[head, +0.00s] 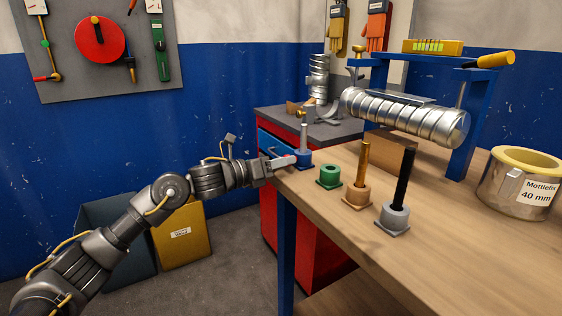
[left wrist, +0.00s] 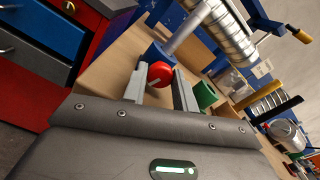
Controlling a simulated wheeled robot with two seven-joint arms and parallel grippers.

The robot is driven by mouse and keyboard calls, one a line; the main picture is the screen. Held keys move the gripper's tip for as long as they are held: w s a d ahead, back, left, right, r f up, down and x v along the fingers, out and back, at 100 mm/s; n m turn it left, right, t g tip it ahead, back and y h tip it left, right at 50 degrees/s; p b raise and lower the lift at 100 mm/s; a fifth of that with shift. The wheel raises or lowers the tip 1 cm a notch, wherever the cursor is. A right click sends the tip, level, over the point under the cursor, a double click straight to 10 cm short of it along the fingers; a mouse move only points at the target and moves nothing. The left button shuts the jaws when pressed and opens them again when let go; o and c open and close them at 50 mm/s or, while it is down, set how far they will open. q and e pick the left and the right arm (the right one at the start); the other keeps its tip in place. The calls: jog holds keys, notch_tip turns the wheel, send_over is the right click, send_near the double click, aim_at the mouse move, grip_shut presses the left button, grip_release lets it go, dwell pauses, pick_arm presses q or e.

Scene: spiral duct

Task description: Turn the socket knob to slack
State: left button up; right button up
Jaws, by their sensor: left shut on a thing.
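The blue socket (head: 303,158) stands at the left edge of the workbench and holds an upright silver rod (head: 303,132). In the left wrist view the same blue socket (left wrist: 160,54) is just beyond my fingers. Its round red knob (left wrist: 160,74) has a pale mark on its face. My left gripper (head: 291,160) reaches the socket from the left. In the wrist view the left gripper (left wrist: 160,84) is shut on the red knob, one finger on each side. In the head view the knob is hidden by the fingers. My right gripper is not in view.
A green socket (head: 329,176) without a rod, an orange socket (head: 357,194) with a brass rod and a grey socket (head: 393,217) with a black rod stand nearby. A spiral duct (head: 405,114) hangs behind them. A tin (head: 518,185) stands right. The workbench front (head: 470,260) is clear.

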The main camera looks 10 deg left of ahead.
pick_arm(q)
jog(key=o, duration=1)
jog(key=v, duration=1.1)
